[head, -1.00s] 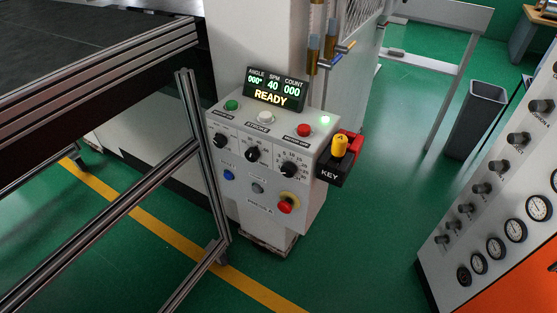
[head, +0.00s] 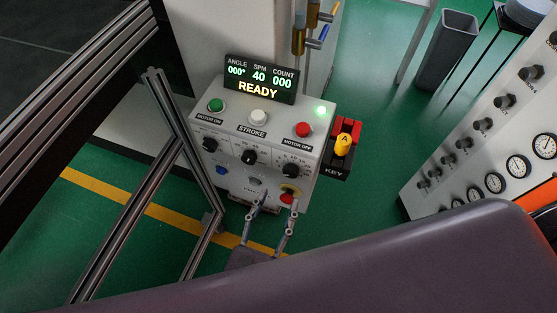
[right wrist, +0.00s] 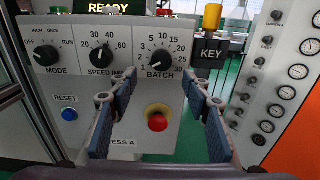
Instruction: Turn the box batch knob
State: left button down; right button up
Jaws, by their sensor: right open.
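The batch knob (head: 291,170) is a black round knob at the right end of the row of three on the white control box (head: 262,122). In the right wrist view the batch knob (right wrist: 160,58) sits above centre, with a number scale around it and the label BATCH below. My right gripper (head: 271,200) is open and empty, in front of the lower panel, below the knob. In the right wrist view its two fingers (right wrist: 158,100) stand apart on either side of the red emergency button, apart from the knob. My left gripper is not in view.
A red emergency button (right wrist: 158,122) is below the batch knob. The speed knob (right wrist: 103,54) is to its left. A yellow key switch (head: 343,145) juts out at the right side. An aluminium frame (head: 185,150) stands left, and a gauge panel (head: 480,140) right.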

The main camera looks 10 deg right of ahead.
aim_at(289, 175)
jog(key=x, duration=0.2)
jog(key=p+x, duration=0.1)
jog(key=x, duration=0.1)
jog(key=p+x, duration=0.1)
jog(key=x, duration=0.1)
jog(key=shift+w+d+r, duration=0.2)
jog(key=shift+d+r, duration=0.1)
jog(key=shift+w+d, duration=0.2)
jog(key=shift+w, duration=0.15)
jog(key=shift+c, duration=0.3)
jog(key=shift+f, duration=0.1)
jog(key=shift+c, duration=1.2)
jog(key=c, duration=0.9)
jog(key=shift+o, duration=0.2)
